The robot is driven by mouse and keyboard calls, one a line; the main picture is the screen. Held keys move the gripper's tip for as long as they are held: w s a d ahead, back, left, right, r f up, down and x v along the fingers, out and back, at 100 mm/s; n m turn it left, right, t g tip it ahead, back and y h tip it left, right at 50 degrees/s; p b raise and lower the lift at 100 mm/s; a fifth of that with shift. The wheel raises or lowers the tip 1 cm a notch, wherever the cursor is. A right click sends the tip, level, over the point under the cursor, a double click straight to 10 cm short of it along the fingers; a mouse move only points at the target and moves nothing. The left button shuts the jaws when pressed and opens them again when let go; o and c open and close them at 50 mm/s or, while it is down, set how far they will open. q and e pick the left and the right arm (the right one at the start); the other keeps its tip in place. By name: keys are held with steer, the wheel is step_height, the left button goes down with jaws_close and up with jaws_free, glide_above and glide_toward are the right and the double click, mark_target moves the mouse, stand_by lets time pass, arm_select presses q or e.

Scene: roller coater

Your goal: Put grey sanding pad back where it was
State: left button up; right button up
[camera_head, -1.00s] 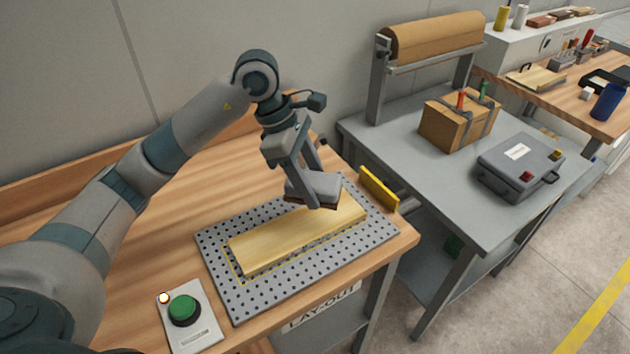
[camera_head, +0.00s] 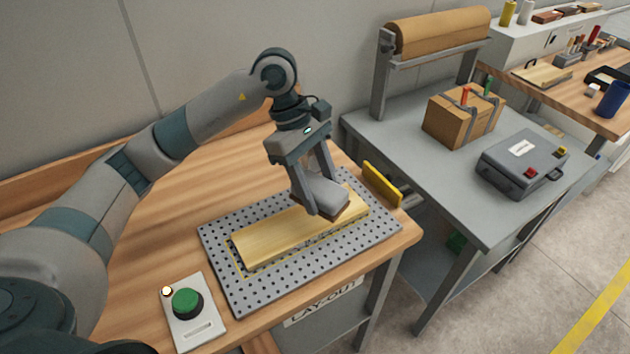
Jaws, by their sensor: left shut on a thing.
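The grey sanding pad (camera_head: 327,194) is a small grey block between the fingers of my left gripper (camera_head: 318,201). The gripper is shut on it. The pad is at the right end of a pale wooden board (camera_head: 275,235), over its top; I cannot tell whether it touches the board. The board lies on a grey perforated plate (camera_head: 237,294) inside a yellow outline. My right gripper is not in view.
A panel with a green button (camera_head: 187,303) is at the front left. A grey table (camera_head: 400,135) to the right holds a cardboard box (camera_head: 455,120), a grey case (camera_head: 522,160) and a paper roll (camera_head: 440,30).

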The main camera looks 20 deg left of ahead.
arm_select(q)
steer(key=m, duration=0.2)
steer(key=s+f+m+g, duration=0.1)
steer(key=m, duration=0.1)
steer(key=s+m+g+y, duration=0.1)
steer(key=m, duration=0.1)
steer(key=shift+s+d+f, duration=0.2)
steer(key=shift+s+d, duration=0.05)
steer(key=shift+d, duration=0.05)
steer(key=s+m+y, duration=0.1)
steer(key=m, duration=0.1)
steer(key=s+a+f+m, duration=0.1)
steer(key=m, duration=0.1)
steer(key=s+m+g+y, duration=0.1)
steer(key=m, duration=0.2)
steer(key=shift+a+f+y, duration=0.2)
steer(key=shift+f+y, duration=0.1)
steer(key=shift+s+a+f+m+y, duration=0.25)
steer(key=shift+s+a+m+y, duration=0.25)
steer(key=shift+m, duration=0.6)
steer(key=shift+s, duration=0.1)
